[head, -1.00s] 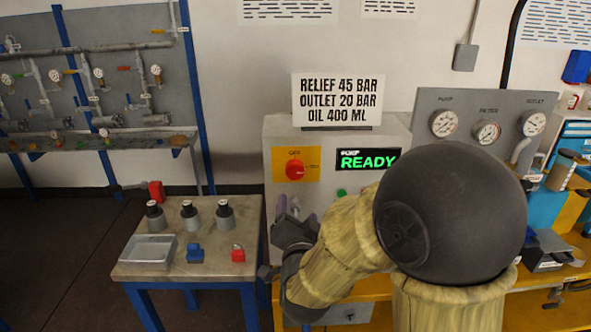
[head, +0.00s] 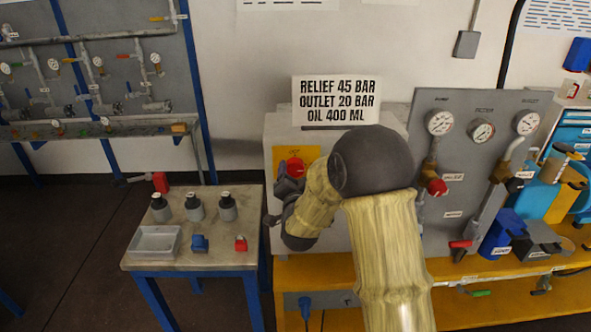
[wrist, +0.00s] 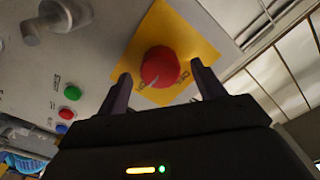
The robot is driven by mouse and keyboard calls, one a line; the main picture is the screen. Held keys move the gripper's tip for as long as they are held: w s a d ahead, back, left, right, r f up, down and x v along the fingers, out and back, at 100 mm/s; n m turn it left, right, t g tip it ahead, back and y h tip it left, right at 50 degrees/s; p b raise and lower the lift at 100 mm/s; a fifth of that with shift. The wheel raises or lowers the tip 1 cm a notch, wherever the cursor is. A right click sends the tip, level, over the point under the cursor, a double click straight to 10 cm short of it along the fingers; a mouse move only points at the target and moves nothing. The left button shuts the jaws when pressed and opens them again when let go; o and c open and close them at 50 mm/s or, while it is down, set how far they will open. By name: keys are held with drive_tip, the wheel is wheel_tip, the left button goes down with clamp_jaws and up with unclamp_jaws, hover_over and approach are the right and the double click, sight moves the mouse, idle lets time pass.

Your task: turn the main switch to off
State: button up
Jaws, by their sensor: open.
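The main switch (head: 295,167) is a red round knob on a yellow plate (head: 311,154) on the grey control cabinet. In the wrist view the red knob (wrist: 160,67) sits ahead of and between the two dark fingers, with the yellow plate (wrist: 190,35) behind it. A small light pointer mark shows on the knob. My gripper (wrist: 158,88) is open, with one finger on each side of the knob; whether they touch it I cannot tell. In the head view my gripper (head: 287,184) is at the knob's lower left, and my arm covers much of the cabinet front.
A green button (wrist: 72,92), a red button (wrist: 66,113) and a grey handle (wrist: 55,22) are on the same panel. A small table (head: 195,257) with cylinders, a tray (head: 156,242) and padlocks stands left. A gauge panel (head: 480,160) stands right.

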drive_tip(key=shift+w, duration=0.5)
drive_tip(key=shift+c, duration=0.5)
drive_tip(key=c, duration=0.9)
